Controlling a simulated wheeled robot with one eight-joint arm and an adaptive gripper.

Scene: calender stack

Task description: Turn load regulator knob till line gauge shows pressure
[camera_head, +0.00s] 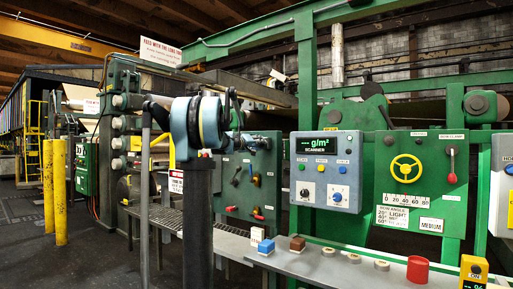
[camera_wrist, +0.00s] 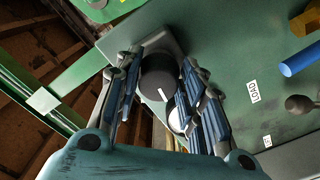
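The black round knob (camera_wrist: 156,72) with a white pointer mark is in the middle of the wrist view, on a grey plate on a green panel. The label LOAD (camera_wrist: 253,91) is on the panel to its right. My gripper (camera_wrist: 160,80) has one finger on each side of the knob, with small gaps showing, so it looks open around it. A white round face (camera_wrist: 178,117), possibly a gauge, is partly hidden by the right finger. Its reading cannot be made out. In the head view my arm hides part of the green lever panel (camera_head: 232,165).
A blue cylinder (camera_wrist: 300,62) and a dark ball-ended lever (camera_wrist: 298,104) stick out right of the knob. In the head view, a grey scanner box (camera_head: 326,172) and a yellow handwheel (camera_head: 406,168) stand right.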

